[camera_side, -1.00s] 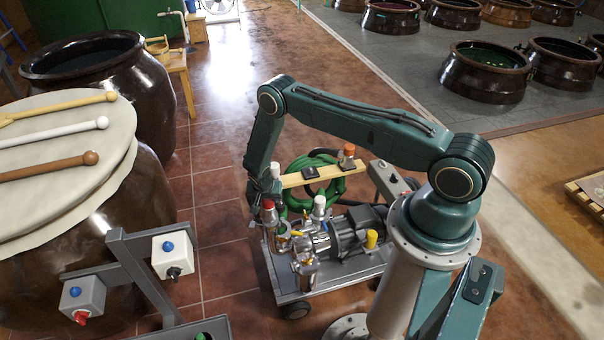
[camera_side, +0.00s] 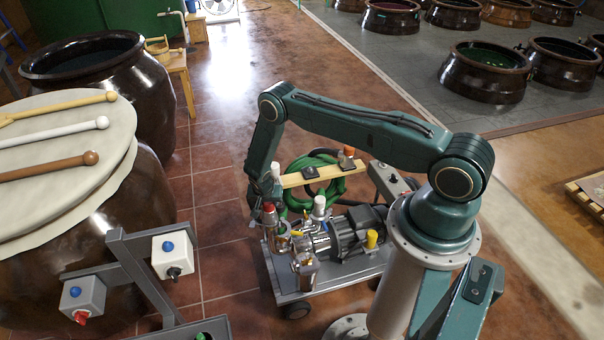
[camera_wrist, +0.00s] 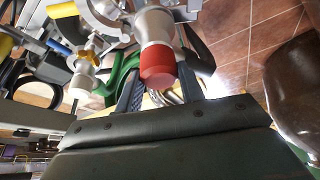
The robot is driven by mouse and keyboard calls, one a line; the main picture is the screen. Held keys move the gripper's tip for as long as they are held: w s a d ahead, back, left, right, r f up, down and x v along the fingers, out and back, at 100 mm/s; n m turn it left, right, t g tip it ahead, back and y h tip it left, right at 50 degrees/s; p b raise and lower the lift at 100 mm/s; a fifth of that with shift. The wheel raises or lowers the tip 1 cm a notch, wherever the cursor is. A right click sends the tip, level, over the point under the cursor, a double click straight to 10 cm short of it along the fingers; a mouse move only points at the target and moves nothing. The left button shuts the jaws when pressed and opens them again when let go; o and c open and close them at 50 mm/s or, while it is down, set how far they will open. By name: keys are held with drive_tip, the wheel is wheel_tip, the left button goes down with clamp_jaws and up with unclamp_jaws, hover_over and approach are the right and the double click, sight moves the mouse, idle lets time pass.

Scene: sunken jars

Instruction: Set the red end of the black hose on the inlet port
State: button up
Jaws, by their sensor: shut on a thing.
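The red end (camera_side: 269,208) of the hose is low in front of the pump in the side view. In the wrist view the red end (camera_wrist: 157,65) sits between the two fingers of my gripper (camera_wrist: 160,84), which is shut on it, and a pale fitting adjoins it. My gripper also shows in the side view (camera_side: 263,193), pointing down beside the pump. A silver ring-like fitting (camera_wrist: 104,12), perhaps the inlet port, is close to the pale part. I cannot tell whether they touch. The black hose is mostly hidden.
The pump (camera_side: 350,232) stands on a wheeled grey cart (camera_side: 337,281). A white-topped fitting (camera_side: 319,203), green hose coil (camera_side: 300,168) and wooden bar (camera_side: 325,174) are close by.

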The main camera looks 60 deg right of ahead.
drive_tip(key=shift+w+f, duration=0.1)
drive_tip(key=shift+f, duration=0.15)
idle(0.4)
drive_tip(key=o, duration=1.7)
wheel_tip(320, 180, up, 11)
drive_tip(key=shift+r, duration=0.2)
